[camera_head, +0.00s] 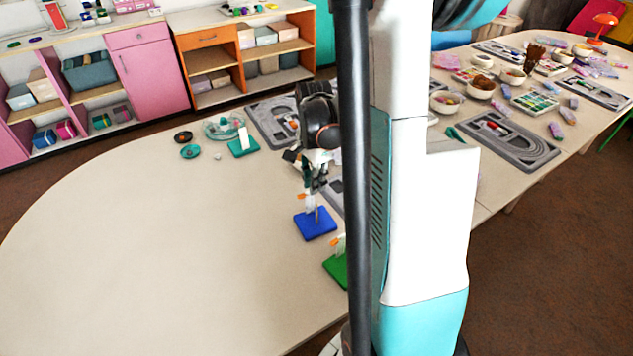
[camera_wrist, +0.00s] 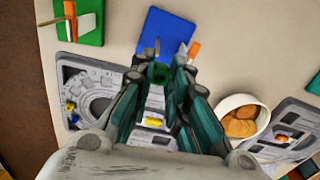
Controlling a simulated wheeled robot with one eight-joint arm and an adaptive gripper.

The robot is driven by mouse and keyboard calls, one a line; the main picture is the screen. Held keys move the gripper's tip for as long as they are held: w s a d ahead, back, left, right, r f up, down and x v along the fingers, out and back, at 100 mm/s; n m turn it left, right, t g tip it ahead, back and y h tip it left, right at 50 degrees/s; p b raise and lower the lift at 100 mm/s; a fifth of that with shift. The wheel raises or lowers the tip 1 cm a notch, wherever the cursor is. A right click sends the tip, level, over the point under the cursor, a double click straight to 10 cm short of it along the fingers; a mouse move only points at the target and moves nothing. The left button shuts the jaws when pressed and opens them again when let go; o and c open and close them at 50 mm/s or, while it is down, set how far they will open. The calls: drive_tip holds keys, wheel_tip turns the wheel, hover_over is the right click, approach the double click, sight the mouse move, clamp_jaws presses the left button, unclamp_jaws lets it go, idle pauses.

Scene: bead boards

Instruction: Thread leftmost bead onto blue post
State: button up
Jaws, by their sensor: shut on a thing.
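My gripper (camera_head: 316,186) is above the blue board (camera_head: 315,224), near the upper part of its thin post (camera_head: 317,214). In the wrist view, my gripper (camera_wrist: 163,72) is shut on a small dark green bead (camera_wrist: 160,74), mostly hidden between the fingertips. The blue board (camera_wrist: 168,27) lies just beyond the fingertips there, with its post (camera_wrist: 157,47) close to the bead. I cannot tell whether the bead is around the post or only above it. In the head view the bead is too small to make out.
A green board (camera_head: 337,270) with an orange-tipped piece stands nearer, partly behind my column. A teal board (camera_head: 243,147) with a white upright is farther back. Grey trays (camera_head: 270,124) and a white bowl (camera_wrist: 238,108) are close by.

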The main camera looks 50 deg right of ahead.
drive_tip(key=shift+s+d+m, duration=0.2)
drive_tip(key=shift+d+m, duration=0.05)
drive_tip(key=shift+m, duration=0.05)
drive_tip(key=shift+f+b, duration=1.8)
drive_tip(key=shift+f, duration=0.7)
drive_tip(key=shift+f+b, duration=0.7)
drive_tip(key=shift+f, duration=0.1)
drive_tip(key=shift+f+b, duration=0.3)
drive_tip(key=shift+f, duration=0.05)
drive_tip(key=shift+f+b, duration=0.4)
drive_tip(key=shift+f, duration=0.1)
drive_tip(key=o, duration=0.7)
drive_tip(key=shift+r, duration=0.15)
